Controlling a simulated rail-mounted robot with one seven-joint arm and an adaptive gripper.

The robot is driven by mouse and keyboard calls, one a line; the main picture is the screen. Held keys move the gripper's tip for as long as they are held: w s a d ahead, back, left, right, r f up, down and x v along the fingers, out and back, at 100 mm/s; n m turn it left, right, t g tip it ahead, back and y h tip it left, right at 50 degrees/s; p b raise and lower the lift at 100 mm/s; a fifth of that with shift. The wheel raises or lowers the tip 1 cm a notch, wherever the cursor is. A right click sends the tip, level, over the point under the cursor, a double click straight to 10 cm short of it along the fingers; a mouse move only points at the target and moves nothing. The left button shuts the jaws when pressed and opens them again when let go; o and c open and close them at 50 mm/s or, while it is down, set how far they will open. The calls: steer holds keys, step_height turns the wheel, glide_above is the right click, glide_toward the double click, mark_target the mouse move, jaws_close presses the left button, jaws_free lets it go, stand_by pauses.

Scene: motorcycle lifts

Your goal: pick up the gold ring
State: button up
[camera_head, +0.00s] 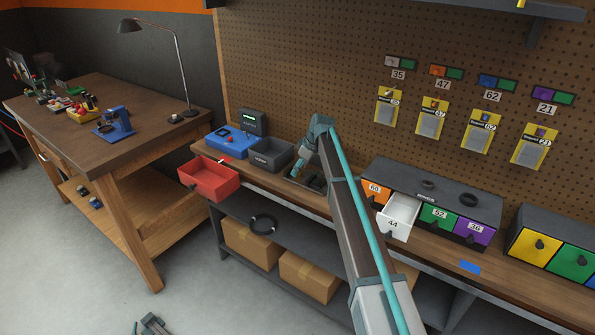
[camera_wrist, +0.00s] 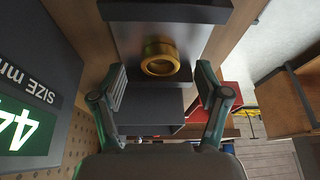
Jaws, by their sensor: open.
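The gold ring (camera_wrist: 160,59) shows in the wrist view, resting on a grey metallic surface (camera_wrist: 128,42). It lies just beyond my gripper (camera_wrist: 161,80), roughly centred between the two spread fingers. My gripper is open, with nothing between its fingers, and does not appear to touch the ring. In the head view my gripper (camera_head: 296,170) points down over the workbench, beside the grey bin (camera_head: 270,155). I cannot make out the ring in the head view.
A size display (camera_wrist: 22,120) reading 44 stands close at the left in the wrist view. In the head view are an open red drawer (camera_head: 210,180), a blue device (camera_head: 230,142), an open white drawer marked 44 (camera_head: 398,216) and a pegboard (camera_head: 300,70) behind the bench.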

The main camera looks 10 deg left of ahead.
steer(key=shift+w+a+f, duration=0.1)
steer(key=shift+a+f, duration=0.15)
steer(key=shift+f, duration=0.3)
steer(key=c, duration=1.4)
steer(key=shift+r, duration=0.2)
